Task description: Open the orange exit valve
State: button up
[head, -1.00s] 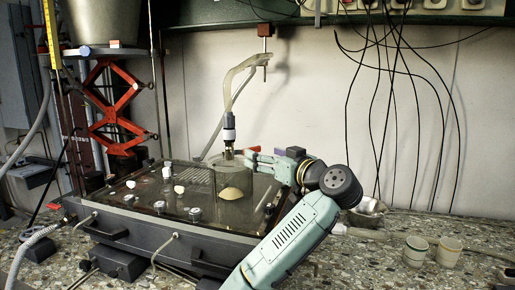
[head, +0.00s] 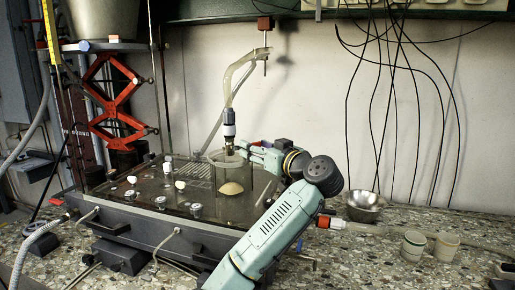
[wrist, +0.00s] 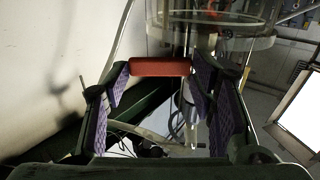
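A small orange-red piece (head: 323,221) sits on the pale hose at the right end of the dark tank (head: 150,222), just right of my forearm. It looks like the exit valve. My gripper (head: 248,151) is beside the rim of the clear cylinder on the tank, well above and left of that piece. In the wrist view my gripper (wrist: 160,82) has its purple-padded fingers spread apart. An orange-red bar (wrist: 160,67) lies across the gap at the fingertips. I cannot tell whether it touches them or which part it belongs to.
The clear cylinder (head: 228,180) and the hanging tube (head: 230,95) stand close to my gripper. A metal bowl (head: 364,205) and two cups (head: 414,245) (head: 446,247) are on the speckled bench at right. Black cables hang along the wall.

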grip_shut()
dwell(0.4)
